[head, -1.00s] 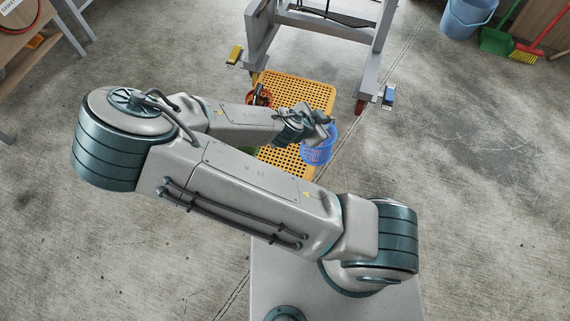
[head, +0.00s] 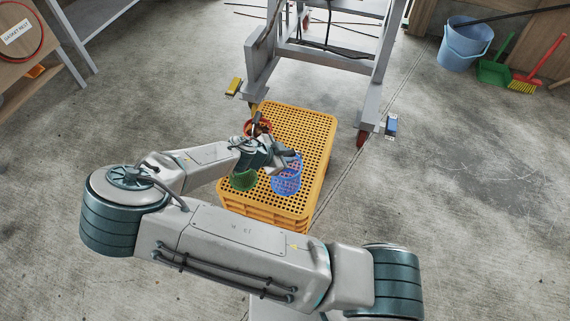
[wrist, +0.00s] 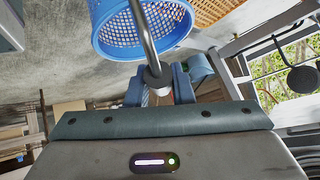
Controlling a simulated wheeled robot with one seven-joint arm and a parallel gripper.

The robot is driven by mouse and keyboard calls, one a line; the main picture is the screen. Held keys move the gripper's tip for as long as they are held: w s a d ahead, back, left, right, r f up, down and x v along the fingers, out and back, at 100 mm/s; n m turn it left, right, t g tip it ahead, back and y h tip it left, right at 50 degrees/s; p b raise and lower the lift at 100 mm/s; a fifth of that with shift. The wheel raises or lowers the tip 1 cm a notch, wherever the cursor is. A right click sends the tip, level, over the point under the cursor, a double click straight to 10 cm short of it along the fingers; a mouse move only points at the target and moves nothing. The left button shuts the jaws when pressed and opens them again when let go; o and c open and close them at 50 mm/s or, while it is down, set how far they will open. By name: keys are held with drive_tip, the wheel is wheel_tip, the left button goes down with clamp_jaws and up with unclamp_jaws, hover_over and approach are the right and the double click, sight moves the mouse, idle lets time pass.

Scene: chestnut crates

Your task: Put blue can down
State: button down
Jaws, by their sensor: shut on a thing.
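The blue can (head: 286,185) is a perforated, open-topped can with a metal handle rod. In the head view it shows against the front part of the yellow crate's perforated top (head: 318,140); I cannot tell whether it touches it. My gripper (head: 284,155) is shut on the can's handle, at the can's upper side. In the wrist view the blue can (wrist: 104,38) fills the upper middle, and its rod runs down to my gripper (wrist: 160,88). The can's underside is hidden.
A green can (head: 244,181) stands on the crate to the left of the blue one, and a red can (head: 258,126) is at the back left. A grey metal frame (head: 378,75) stands behind the crate. A blue bucket (head: 464,45) is far right. The floor right of the crate is clear.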

drive_tip(key=shift+w+a+f, duration=0.1)
drive_tip(key=shift+a+f, duration=0.05)
drive_tip(key=shift+a, duration=0.05)
drive_tip(key=shift+f+b, duration=0.6)
drive_tip(key=shift+f, duration=1.35)
drive_tip(key=shift+f, duration=0.2)
drive_tip(key=c, duration=1.3)
unclamp_jaws()
drive_tip(key=shift+r, duration=0.1)
drive_tip(key=shift+o, duration=0.2)
